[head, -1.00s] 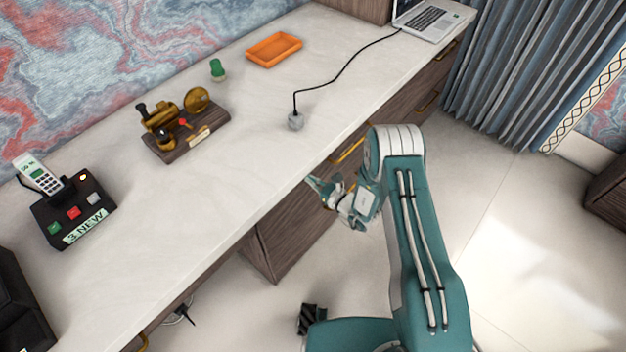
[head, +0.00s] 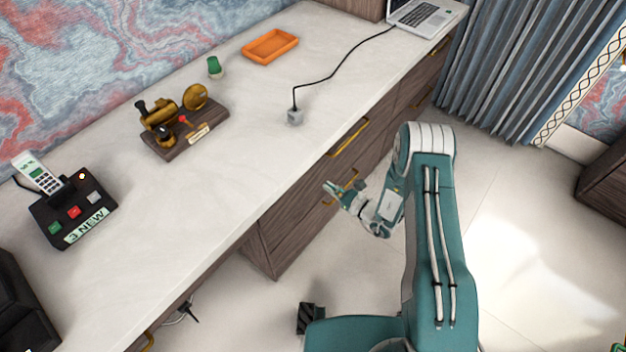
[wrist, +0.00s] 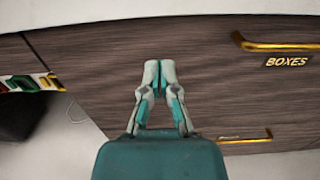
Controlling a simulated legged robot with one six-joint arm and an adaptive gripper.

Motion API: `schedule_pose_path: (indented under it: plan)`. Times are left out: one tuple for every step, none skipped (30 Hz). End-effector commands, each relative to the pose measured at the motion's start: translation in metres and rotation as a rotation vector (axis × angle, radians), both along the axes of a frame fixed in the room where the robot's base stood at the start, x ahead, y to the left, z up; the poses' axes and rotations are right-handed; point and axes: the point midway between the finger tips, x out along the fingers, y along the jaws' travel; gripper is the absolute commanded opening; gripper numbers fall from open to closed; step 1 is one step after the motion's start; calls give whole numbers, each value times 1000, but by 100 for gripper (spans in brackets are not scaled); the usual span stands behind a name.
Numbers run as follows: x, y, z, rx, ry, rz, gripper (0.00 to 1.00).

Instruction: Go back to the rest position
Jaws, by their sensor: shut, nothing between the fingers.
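My gripper (head: 335,188) is off the desk's front edge, beside the wooden drawer fronts and below the level of the desk top. In the wrist view my gripper (wrist: 158,68) has its two fingertips together with nothing between them. Behind it in that view is a dark wooden drawer front (wrist: 90,60). My teal arm reaches up from the lower right of the head view and bends down toward the gripper.
The pale desk top (head: 200,215) holds a phone base (head: 72,212), a brass device on wood (head: 185,130), a green-topped item (head: 215,67), an orange tray (head: 270,46), a grey cube with a cable (head: 295,117) and a laptop (head: 428,17). Brass handles (head: 349,137) stick out.

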Motion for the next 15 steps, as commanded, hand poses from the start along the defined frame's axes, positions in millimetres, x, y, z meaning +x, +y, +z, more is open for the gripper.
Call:
schedule_pose_path:
  plan:
    - [-6,-10,0,2,3,-4,0]
    - [-9,-15,0,0,1,-5,0]
    - [-14,-21,0,-1,3,-4,0]
    - [-17,-25,0,-2,2,-4,0]
    - [-20,-28,0,-3,2,-4,0]
    - [-23,-33,0,-3,2,-3,0]
    - [-25,-36,-1,-3,2,-3,0]
    - [-27,-38,0,-3,2,-2,0]
    - [-29,-41,0,-3,2,-1,0]
    - [-30,-42,0,-3,1,-1,0]
    - [-31,-43,0,-3,1,-1,0]
    - [-32,-44,0,-4,0,-1,0]
    - [-32,-45,0,-3,-1,0,0]
    - [-33,-45,0,-3,-1,0,0]
    - [-33,-46,0,-3,-1,0,0]
